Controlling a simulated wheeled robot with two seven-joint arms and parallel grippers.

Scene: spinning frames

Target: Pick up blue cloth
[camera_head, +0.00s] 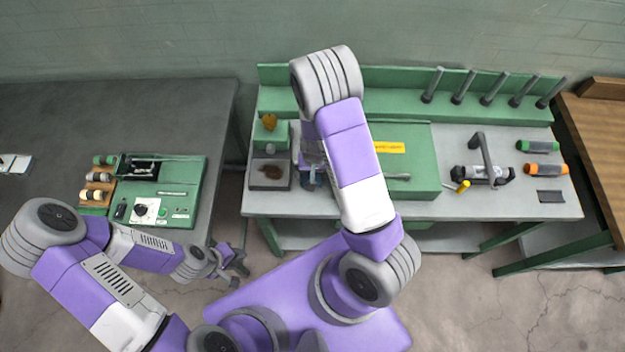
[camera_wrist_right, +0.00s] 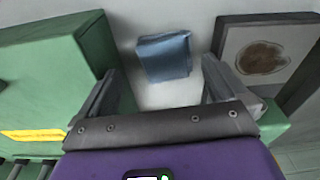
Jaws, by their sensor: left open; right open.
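The blue cloth (camera_wrist_right: 165,57) lies folded in a small square on the light bench top in the right wrist view. My right gripper (camera_wrist_right: 162,88) is open above it, with one finger to each side of the cloth in the picture and nothing held. In the head view the right arm reaches over the bench and mostly hides the cloth. My left gripper (camera_head: 238,262) is open and empty, low between the two tables in the head view.
A green box (camera_head: 412,170) with a yellow label stands right of the right arm. A tray (camera_wrist_right: 232,40) with a brown stain lies beside the cloth. The left table carries a green panel (camera_head: 180,205). Tools lie farther right on the bench (camera_head: 380,207).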

